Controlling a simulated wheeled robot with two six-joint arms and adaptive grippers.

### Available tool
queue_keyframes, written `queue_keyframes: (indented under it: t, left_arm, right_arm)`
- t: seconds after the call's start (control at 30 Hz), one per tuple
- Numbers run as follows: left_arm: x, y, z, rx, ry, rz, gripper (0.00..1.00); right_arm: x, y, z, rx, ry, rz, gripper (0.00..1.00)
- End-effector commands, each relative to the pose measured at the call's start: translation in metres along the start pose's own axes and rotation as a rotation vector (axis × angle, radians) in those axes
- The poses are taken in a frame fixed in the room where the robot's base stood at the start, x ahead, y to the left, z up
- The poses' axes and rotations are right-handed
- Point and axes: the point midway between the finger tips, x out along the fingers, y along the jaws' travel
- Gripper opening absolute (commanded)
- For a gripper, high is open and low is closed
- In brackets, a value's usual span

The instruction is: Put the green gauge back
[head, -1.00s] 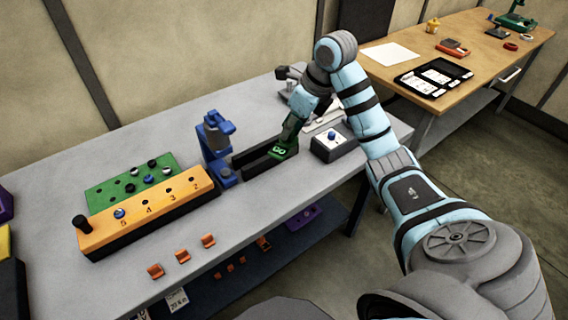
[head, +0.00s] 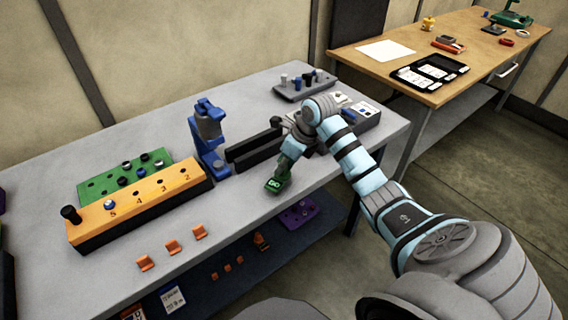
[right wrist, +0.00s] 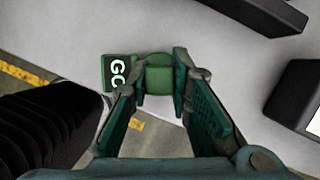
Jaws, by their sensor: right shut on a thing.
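The green gauge (head: 276,185), with white GO lettering on its end, is in my right gripper (head: 286,166) near the front edge of the grey table. In the right wrist view, its green block (right wrist: 160,76) is between the two fingers of my right gripper (right wrist: 160,90). The lettered end (right wrist: 118,72) sticks out to the left of the fingers. Whether the gauge touches the table is hard to tell. My left gripper is not in view.
A black slotted holder (head: 255,152) stands behind the gauge, beside a blue fixture (head: 209,140). An orange numbered block (head: 140,208) and a green peg board (head: 95,188) are to the left. Orange clips (head: 172,247) line the front edge. A grey peg tray (head: 304,88) stands at the back.

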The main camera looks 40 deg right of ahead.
Motion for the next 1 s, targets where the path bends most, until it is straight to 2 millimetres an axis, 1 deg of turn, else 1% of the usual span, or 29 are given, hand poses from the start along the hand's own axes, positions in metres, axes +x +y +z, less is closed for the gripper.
queue_keyframes:
  t: [0.03,0.1,0.13,0.4,0.5,0.57,0.67,0.8,0.9,1.0]
  left_arm:
    - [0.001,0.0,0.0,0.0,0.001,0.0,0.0]
    - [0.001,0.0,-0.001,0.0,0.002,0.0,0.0]
    - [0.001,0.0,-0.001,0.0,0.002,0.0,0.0]
    - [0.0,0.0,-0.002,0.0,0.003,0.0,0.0]
    - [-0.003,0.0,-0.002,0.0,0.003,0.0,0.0]
    - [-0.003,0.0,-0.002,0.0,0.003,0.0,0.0]
    - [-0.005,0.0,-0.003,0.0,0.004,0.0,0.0]
    - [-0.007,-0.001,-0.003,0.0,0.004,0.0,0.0]
    - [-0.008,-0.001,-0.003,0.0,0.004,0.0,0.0]
    - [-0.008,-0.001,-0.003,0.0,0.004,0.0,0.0]
  right_arm:
    - [0.001,0.0,-0.001,0.0,0.0,0.0,0.24]
    - [0.001,0.0,0.0,0.0,0.0,0.0,0.35]
    - [0.001,0.0,0.0,0.0,0.0,0.0,0.39]
    - [0.0,0.0,0.0,0.0,0.0,0.0,0.39]
    - [-0.007,-0.001,0.002,0.0,-0.001,-0.002,0.39]
    - [-0.017,-0.001,0.002,-0.002,-0.002,-0.003,0.39]
    - [-0.043,-0.002,0.002,-0.002,-0.002,-0.005,0.39]
    - [-0.083,-0.002,0.002,-0.001,-0.002,-0.005,0.39]
    - [-0.106,-0.001,0.002,-0.002,-0.001,-0.003,0.39]
    - [-0.119,0.0,0.002,0.0,-0.001,0.0,0.39]
